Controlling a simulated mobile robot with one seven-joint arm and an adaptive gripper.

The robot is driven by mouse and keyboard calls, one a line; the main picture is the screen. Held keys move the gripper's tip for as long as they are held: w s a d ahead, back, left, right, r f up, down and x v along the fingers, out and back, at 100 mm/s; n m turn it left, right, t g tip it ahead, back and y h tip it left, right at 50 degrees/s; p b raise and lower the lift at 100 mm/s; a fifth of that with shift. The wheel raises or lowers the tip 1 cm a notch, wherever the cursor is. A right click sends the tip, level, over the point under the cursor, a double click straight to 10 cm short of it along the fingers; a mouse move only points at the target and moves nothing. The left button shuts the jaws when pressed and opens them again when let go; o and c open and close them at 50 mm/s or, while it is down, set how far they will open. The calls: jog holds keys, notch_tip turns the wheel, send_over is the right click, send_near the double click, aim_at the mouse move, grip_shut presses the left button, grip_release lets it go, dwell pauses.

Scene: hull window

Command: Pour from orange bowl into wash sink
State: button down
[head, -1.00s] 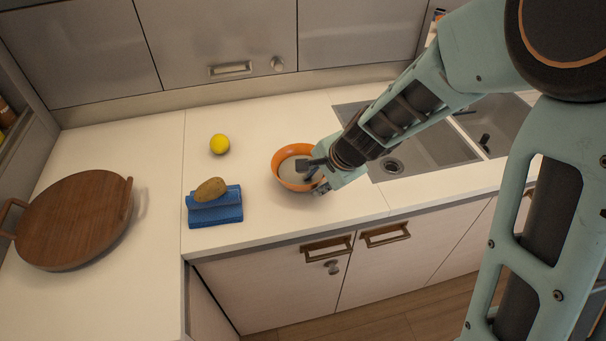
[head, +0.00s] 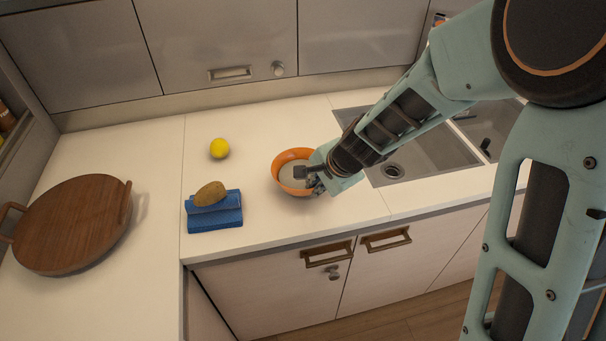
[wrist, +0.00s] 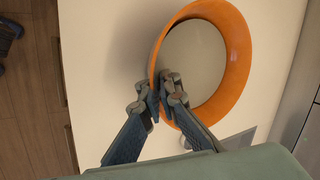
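The orange bowl (head: 283,160) stands upright on the white counter left of the sink, with a pale grey-white surface or content inside. Its wide orange rim (wrist: 238,50) fills the upper middle of the wrist view. My gripper (wrist: 163,92) is shut on the near rim of the bowl, one finger outside the wall and one inside. In the head view my gripper (head: 311,179) covers the bowl's right side. The wash sink (head: 437,152) is a grey double basin to the right, partly hidden behind my arm.
A yellow lemon (head: 219,148) lies behind and left of the bowl. A brown potato-like item (head: 210,193) rests on a blue sponge or cloth (head: 214,218). A round wooden board (head: 70,225) lies at the far left. Counter between bowl and basin is clear.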

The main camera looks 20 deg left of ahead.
jog(key=shift+w+r, duration=0.1)
jog(key=shift+r, duration=0.2)
jog(key=shift+r+p, duration=1.1)
jog(key=shift+p, duration=0.05)
jog(key=shift+r+p, duration=0.3)
dwell(0.3)
jog(key=shift+r+p, duration=2.6)
jog(key=shift+r, duration=0.3)
